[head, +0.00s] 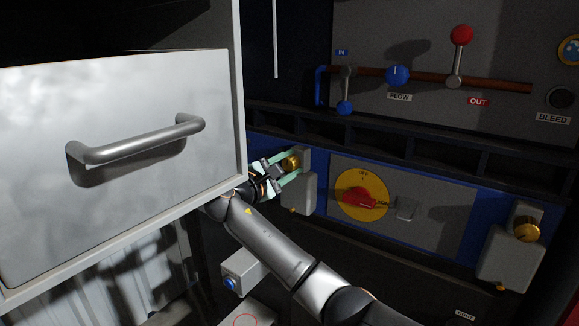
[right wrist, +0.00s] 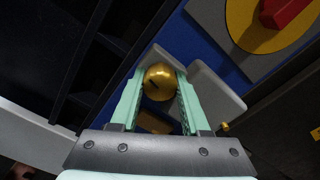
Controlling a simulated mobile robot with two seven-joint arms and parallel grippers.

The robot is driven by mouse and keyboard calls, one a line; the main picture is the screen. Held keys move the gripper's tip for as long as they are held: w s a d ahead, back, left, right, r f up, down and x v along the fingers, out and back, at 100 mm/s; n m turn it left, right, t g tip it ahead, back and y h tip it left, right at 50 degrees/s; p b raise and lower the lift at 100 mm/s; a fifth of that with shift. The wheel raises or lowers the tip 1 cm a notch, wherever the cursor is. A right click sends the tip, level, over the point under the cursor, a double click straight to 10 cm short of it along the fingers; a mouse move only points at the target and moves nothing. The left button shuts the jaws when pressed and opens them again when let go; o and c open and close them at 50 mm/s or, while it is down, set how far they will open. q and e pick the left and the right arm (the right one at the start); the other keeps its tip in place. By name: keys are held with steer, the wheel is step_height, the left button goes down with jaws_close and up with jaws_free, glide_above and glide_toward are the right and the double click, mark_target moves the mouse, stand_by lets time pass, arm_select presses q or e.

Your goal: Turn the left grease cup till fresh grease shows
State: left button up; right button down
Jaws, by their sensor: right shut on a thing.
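The left grease cup (head: 291,163) is a round brass cap on a grey bearing block (head: 299,193), left of the yellow and red switch. My right gripper (head: 283,170) reaches it from the left, with its pale green fingers on both sides of the cap. In the right wrist view the brass cap (right wrist: 160,82) sits between the fingertips, and the gripper is shut on it. A dark mark shows on the cap. A small brass fitting (right wrist: 225,126) sticks out of the block's side. I cannot make out any grease there. My left gripper is not in view.
A grey drawer front with a handle (head: 135,142) stands close to my right arm on the left. A red rotary switch (head: 362,198) is right of the cup. A second brass cup (head: 526,229) is at far right. Pipes with valve knobs (head: 397,75) run above.

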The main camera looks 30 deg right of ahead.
steer(key=m, duration=0.1)
steer(key=m+b, duration=0.1)
steer(key=shift+a+f+m, duration=0.1)
steer(key=shift+f+m, duration=0.1)
steer(key=shift+m, duration=0.2)
steer(key=shift+m+b, duration=0.6)
steer(key=shift+m, duration=0.7)
steer(key=shift+m+b, duration=0.7)
steer(key=shift+m, duration=0.1)
steer(key=shift+r+m+b, duration=0.1)
steer(key=shift+m+b, duration=0.4)
steer(key=shift+m, duration=0.3)
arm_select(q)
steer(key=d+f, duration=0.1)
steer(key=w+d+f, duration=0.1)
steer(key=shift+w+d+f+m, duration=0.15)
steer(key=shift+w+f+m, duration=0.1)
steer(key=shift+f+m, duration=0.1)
arm_select(e)
steer(key=shift+m, duration=0.4)
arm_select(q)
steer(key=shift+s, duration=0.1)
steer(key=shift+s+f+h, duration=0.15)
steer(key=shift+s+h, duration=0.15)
